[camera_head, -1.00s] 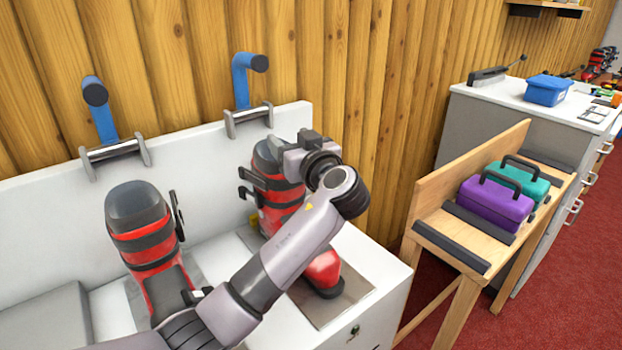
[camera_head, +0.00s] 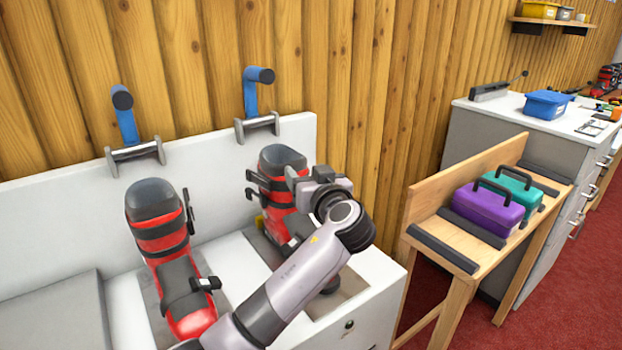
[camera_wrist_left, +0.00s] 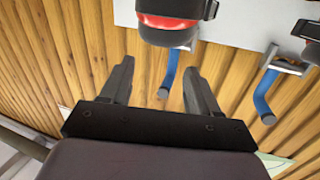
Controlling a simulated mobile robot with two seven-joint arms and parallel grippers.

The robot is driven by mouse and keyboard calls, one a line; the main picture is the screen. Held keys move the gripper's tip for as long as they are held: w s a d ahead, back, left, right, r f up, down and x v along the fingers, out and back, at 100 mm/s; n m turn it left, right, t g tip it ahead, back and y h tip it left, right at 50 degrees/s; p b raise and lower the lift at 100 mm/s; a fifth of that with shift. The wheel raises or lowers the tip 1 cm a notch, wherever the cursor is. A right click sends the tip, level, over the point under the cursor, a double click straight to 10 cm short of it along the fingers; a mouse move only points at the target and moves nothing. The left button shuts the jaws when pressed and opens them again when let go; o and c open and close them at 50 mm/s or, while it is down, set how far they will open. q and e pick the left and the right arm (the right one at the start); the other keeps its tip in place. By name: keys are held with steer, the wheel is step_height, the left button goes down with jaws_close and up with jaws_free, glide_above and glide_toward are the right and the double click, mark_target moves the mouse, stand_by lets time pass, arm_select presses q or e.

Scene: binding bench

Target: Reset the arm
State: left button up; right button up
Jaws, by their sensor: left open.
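My left arm comes in from the bottom of the head view and reaches over the white bench. Its left gripper (camera_head: 296,180) is beside the top of the right red-and-black boot (camera_head: 280,160) and partly covers it. The left wrist view shows its two dark fingers (camera_wrist_left: 160,88) spread apart with nothing held between them. Part of a red boot (camera_wrist_left: 168,28) shows upside down beyond the fingers there. The right boot's lower part is largely hidden by my arm. My right gripper is in neither view.
Another red boot (camera_head: 155,225) stands left on the white bench (camera_head: 125,300). Two blue-handled levers (camera_head: 125,125) (camera_head: 251,95) are on the back panel. A wooden bench (camera_head: 425,222) with purple (camera_head: 485,210) and teal (camera_head: 518,187) toolboxes stands right.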

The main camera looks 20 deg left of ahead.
arm_select(q)
steer(key=shift+f, duration=0.15)
stand_by(0.4)
steer(key=s+f+m+g+h, duration=0.1)
steer(key=s+f+h, duration=0.1)
steer(key=s+f, duration=0.3)
steer(key=s+f+m+g+h, duration=0.2)
steer(key=s+f, duration=0.3)
steer(key=f, duration=0.3)
steer(key=s+f+m+g+h, duration=0.1)
steer(key=s+f+h, duration=0.1)
steer(key=s+f, duration=0.3)
steer(key=shift+s+a+f+g, duration=0.1)
steer(key=shift+s+f+g, duration=0.05)
steer(key=shift+f, duration=0.3)
steer(key=shift+s+f+g, duration=0.15)
steer(key=shift+f, duration=0.3)
steer(key=s+d+f+m+g+h, duration=0.2)
steer(key=s+m+h, duration=0.1)
steer(key=s, duration=0.8)
steer(key=s+d+f+m+g+h, duration=0.1)
steer(key=s+f+m+g+h, duration=0.15)
steer(key=s, duration=0.95)
steer(key=w+d+f+t+h+p, duration=0.2)
steer(key=w+d+f+t+p, duration=0.1)
steer(key=w+t+p, duration=0.2)
steer(key=shift+w+f+m+t+h+p, duration=0.35)
steer(key=shift+w+t, duration=0.55)
steer(key=shift+t, duration=0.15)
